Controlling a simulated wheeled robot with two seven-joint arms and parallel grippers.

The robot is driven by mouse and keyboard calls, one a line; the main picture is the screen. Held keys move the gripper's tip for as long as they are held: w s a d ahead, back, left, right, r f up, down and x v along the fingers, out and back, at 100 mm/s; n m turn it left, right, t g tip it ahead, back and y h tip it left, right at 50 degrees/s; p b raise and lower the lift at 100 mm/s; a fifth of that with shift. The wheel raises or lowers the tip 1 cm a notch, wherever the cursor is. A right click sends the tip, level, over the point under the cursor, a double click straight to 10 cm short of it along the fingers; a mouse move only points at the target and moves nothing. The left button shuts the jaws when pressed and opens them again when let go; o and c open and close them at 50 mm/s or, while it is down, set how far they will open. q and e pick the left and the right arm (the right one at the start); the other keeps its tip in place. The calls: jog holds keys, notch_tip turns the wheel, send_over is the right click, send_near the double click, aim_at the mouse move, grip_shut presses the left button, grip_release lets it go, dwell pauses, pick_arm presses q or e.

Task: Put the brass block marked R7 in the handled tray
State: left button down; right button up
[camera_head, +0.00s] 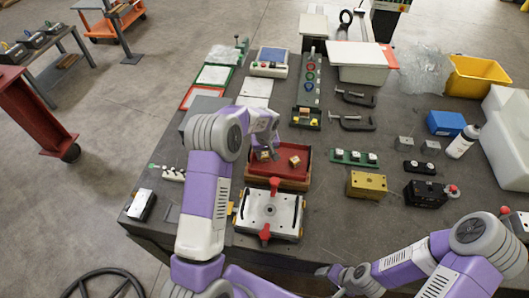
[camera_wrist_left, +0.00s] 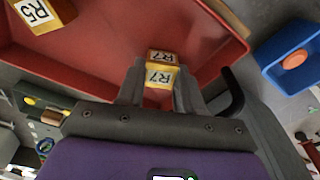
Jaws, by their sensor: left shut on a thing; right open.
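The handled tray is the red tray (camera_head: 284,182) in the middle of the table; its red floor (camera_wrist_left: 95,60) and a black handle (camera_wrist_left: 234,92) show in the left wrist view. My left gripper (camera_head: 264,154) reaches over the tray's left part. In the left wrist view it (camera_wrist_left: 160,80) is shut on the brass block marked R7 (camera_wrist_left: 161,76), with R7 labels on two faces. I cannot tell whether the block touches the tray floor. My right gripper (camera_head: 333,273) is open and low at the table's front edge, away from the tray.
A brass block marked R5 (camera_wrist_left: 40,14) lies in the tray; it also shows in the head view (camera_head: 295,161). A white plate fixture with red knobs (camera_head: 270,211) stands in front. A larger brass block (camera_head: 367,185) and a green strip (camera_head: 354,157) are to the right.

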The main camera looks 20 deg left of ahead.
pick_arm(q)
jog(key=shift+r, duration=0.1)
jog(key=c, duration=1)
grip_release()
jog(key=shift+f, duration=0.2)
jog(key=shift+r, duration=0.1)
jog(key=shift+r, duration=0.2)
jog(key=r, duration=0.8)
jog(key=s+d+r, duration=0.1)
jog(key=r, duration=0.2)
jog(key=shift+s+r, duration=0.1)
jog(key=shift+r, duration=0.3)
